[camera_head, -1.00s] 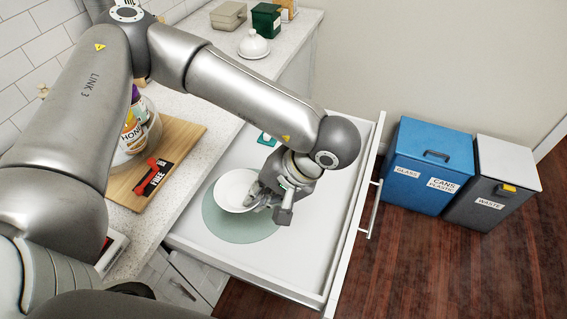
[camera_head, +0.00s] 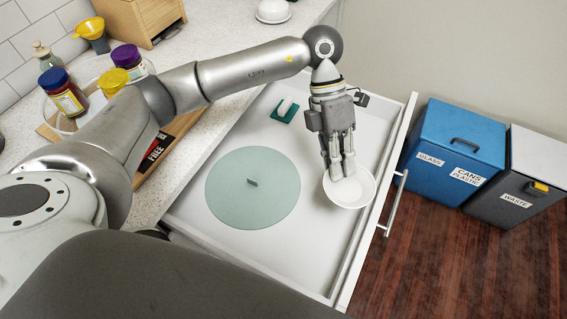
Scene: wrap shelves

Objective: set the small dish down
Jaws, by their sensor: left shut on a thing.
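The small dish (camera_head: 364,193) is a round white bowl at the right side of the open white drawer. My left gripper (camera_head: 343,172) comes down on it from above, with its fingers at the dish's left and far part, and is shut on it. Whether the dish touches the drawer floor I cannot tell. A round green translucent lid or mat (camera_head: 275,195) with a small dark piece in its middle lies in the drawer, left of the dish and apart from it. My right gripper does not show.
The open drawer (camera_head: 240,249) has free floor around the green disc. The counter at left holds jars (camera_head: 62,92) and a board. Blue (camera_head: 455,150) and grey bins stand at right.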

